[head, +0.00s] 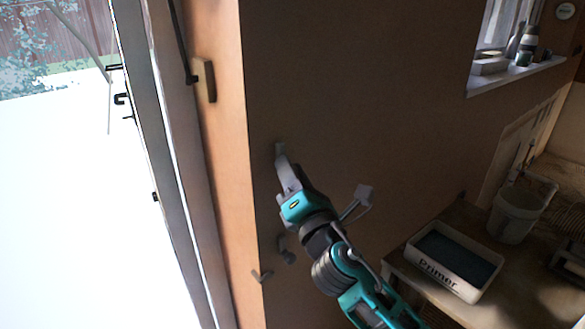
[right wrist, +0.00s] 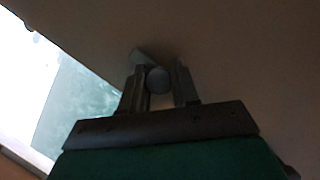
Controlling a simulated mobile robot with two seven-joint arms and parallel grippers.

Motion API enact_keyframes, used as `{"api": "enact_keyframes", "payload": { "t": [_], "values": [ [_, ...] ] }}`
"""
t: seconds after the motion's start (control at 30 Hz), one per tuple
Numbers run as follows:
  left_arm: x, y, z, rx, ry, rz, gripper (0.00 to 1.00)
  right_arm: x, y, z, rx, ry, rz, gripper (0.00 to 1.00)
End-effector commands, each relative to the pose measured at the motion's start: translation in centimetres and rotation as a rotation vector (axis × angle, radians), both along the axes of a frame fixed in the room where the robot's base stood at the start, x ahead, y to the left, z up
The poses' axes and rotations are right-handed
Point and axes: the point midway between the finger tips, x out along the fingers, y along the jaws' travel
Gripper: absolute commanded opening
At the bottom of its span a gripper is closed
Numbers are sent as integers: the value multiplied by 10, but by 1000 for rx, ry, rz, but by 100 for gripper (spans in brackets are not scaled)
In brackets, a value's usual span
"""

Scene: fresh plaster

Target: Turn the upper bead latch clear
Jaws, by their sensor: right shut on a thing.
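The upper bead latch (head: 280,149) is a small pale grey piece on the brown plaster wall near its left corner. Only its top shows past my right gripper (head: 287,175) in the head view. In the right wrist view the fingers of my right gripper (right wrist: 160,88) stand on both sides of a rounded grey end (right wrist: 158,79), apparently the latch's, and are shut on it. The latch's exact angle is hard to tell. My left gripper is in neither view.
Below on the wall are a grey hooked piece (head: 285,250) and a small angled piece (head: 262,276). A grey bracket-like piece (head: 362,197) is right of my gripper. A bench (head: 535,300) at lower right holds a Primer tray (head: 447,274) and a bucket (head: 515,212).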

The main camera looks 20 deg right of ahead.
Motion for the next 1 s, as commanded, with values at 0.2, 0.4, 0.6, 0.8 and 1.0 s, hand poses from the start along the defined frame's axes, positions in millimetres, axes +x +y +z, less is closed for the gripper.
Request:
{"api": "enact_keyframes", "payload": {
  "t": [0.2,0.4,0.6,0.8,1.0],
  "values": [
    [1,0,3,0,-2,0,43,1,-1,7,40,-1,0,0],
    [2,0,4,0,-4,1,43,1,-1,7,43,0,1,0],
    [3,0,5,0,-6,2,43,0,-1,7,43,-1,0,31],
    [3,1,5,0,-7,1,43,0,0,5,40,2,1,50],
    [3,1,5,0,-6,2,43,0,0,3,38,7,1,54]
  ]
}}
